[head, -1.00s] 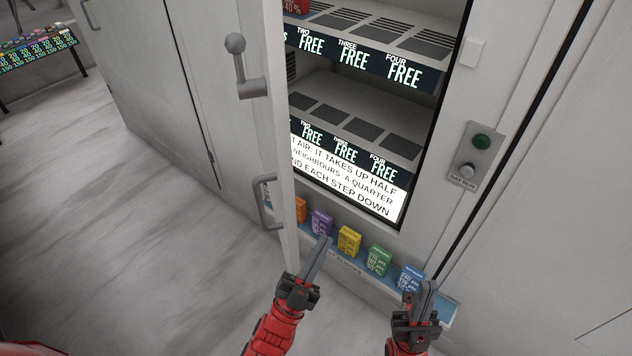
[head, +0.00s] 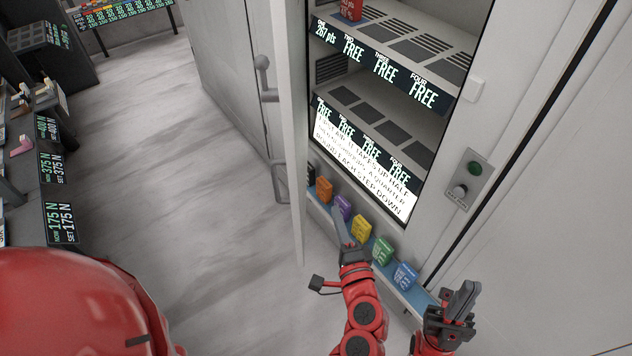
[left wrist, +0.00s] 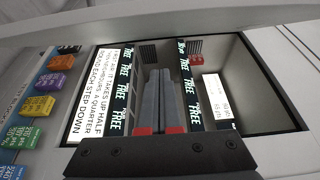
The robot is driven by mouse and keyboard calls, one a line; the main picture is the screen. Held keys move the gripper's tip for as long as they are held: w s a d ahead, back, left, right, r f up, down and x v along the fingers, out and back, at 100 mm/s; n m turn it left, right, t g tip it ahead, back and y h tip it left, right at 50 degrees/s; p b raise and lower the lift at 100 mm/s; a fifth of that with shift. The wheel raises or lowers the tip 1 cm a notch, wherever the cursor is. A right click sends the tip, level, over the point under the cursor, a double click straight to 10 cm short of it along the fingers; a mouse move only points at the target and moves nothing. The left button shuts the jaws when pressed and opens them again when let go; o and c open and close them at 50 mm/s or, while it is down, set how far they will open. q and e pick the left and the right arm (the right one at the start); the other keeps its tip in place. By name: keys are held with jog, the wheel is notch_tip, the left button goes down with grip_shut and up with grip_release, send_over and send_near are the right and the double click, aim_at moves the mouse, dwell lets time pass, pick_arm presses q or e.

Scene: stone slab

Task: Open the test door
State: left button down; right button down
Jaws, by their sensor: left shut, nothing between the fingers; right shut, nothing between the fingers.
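The white test door (head: 290,110) stands swung out from the lit chamber, seen nearly edge-on in the head view. A grey lever (head: 264,78) and a grey pull handle (head: 279,182) show on its left side. My left gripper (head: 341,218) is shut and empty, right of the door's lower part and in front of the coloured boxes, apart from the handle. Its closed fingers (left wrist: 160,85) point toward the chamber interior in the left wrist view. My right gripper (head: 468,292) is shut and empty at the lower right, away from the door.
A blue ledge (head: 418,298) below the chamber holds several coloured boxes, including a yellow one (head: 361,228). A panel with a green button (head: 475,168) is on the right wall. Display counters stand at far left; floor (head: 170,170) left of the door is clear.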

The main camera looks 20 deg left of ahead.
pick_arm(q)
jog(key=w+a+p, duration=0.6)
jog(key=w+a, duration=0.1)
jog(key=a, duration=0.2)
jog(key=shift+w+a, duration=0.15)
jog(key=shift+w, duration=0.1)
jog(key=shift+r, duration=0.1)
